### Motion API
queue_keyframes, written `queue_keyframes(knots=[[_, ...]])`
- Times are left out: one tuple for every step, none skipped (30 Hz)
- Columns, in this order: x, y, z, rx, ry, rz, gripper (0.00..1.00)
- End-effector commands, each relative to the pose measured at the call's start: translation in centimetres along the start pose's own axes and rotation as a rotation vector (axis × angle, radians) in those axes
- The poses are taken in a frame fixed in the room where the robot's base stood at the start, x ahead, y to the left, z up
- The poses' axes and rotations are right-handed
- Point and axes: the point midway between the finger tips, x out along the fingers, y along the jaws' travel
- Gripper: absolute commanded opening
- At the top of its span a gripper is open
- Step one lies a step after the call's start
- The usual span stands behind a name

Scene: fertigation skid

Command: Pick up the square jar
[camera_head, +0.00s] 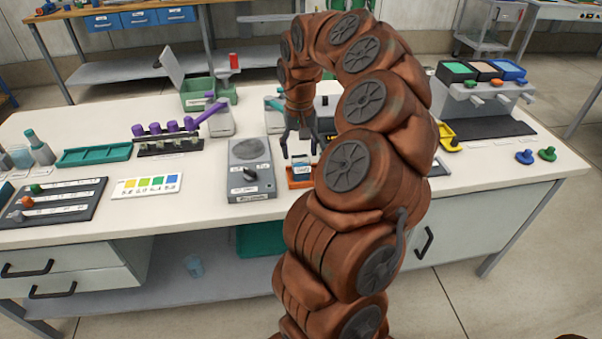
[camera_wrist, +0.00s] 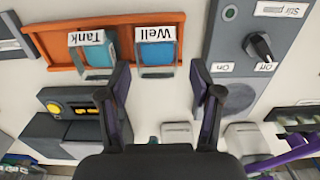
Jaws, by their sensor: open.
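In the wrist view, two square clear jars with blue contents sit side by side on an orange tray (camera_wrist: 50,40). One is labelled Well (camera_wrist: 157,54) and the other Tank (camera_wrist: 94,55). My gripper (camera_wrist: 158,80) is open, with its dark fingers spread to either side of the Well jar's near edge and nothing held between them. In the head view my gripper (camera_head: 301,153) points down just above the orange tray (camera_head: 300,183) and a blue-filled jar (camera_head: 301,171). My arm hides the tray's right part and the other jar.
A grey stirrer (camera_head: 251,181) with a knob stands close left of the tray; it also shows in the wrist view (camera_wrist: 229,45). A rack with purple caps (camera_head: 169,144), a teal tray (camera_head: 93,156) and a colour card (camera_head: 147,186) lie further left. A grey dispenser (camera_head: 480,101) stands at right.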

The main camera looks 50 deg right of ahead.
Motion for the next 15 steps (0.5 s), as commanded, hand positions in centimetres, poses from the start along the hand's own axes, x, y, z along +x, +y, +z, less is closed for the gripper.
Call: queue_keyframes(knots=[[0.4,0.2,-0.1,0.005,-0.002,0.002,0.65],[0.6,0.3,-0.1,0.006,-0.002,0.003,0.65],[0.9,0.3,-0.1,0.006,-0.002,0.003,0.65],[1.2,0.3,-0.1,0.006,-0.002,0.003,0.65],[1.5,0.3,-0.1,0.005,-0.001,0.002,0.65],[1.9,0.3,-0.2,0.005,0.001,0.001,0.65],[2.1,0.3,-0.2,0.005,0.002,0.001,0.65],[2.3,0.3,-0.2,0.005,0.002,0.001,0.65],[2.6,0.3,-0.2,0.005,0.002,0.001,0.65],[2.8,0.3,-0.2,0.005,0.001,0.0,0.65],[3.1,0.3,-0.2,0.005,0.0,0.0,0.65],[3.5,0.3,-0.2,0.005,-0.001,0.0,0.65],[3.9,0.3,-0.2,0.003,-0.002,0.0,0.65],[4.4,0.3,-0.2,0.003,-0.002,0.0,0.65],[4.9,0.4,-0.3,0.002,-0.001,0.0,0.65]])
